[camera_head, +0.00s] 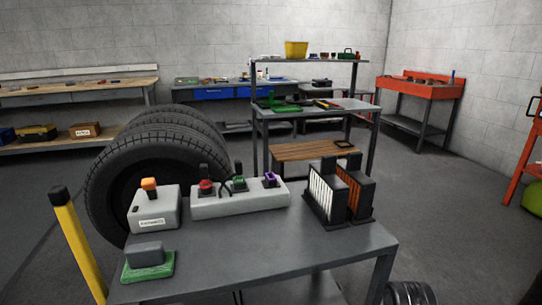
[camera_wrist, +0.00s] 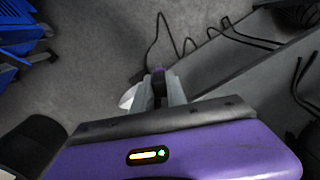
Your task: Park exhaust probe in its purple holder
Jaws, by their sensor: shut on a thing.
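The purple holder (camera_head: 270,180) is at the right end of a pale grey rack (camera_head: 240,201) on the dark bench in the head view. Nothing is seen standing in it. My gripper (camera_wrist: 159,88) shows only in the wrist view, with grey fingers shut on a small dark piece with a purple tip (camera_wrist: 158,73), which looks like the exhaust probe. Most of it is hidden between the fingers. The purple holder cannot be made out in the wrist view.
The red holder (camera_head: 206,188) and green holder (camera_head: 239,183) each have a black piece in them. A grey box with an orange knob (camera_head: 149,184) stands left, and black slotted racks (camera_head: 340,198) stand right. Dark cables (camera_wrist: 165,32) show in the wrist view.

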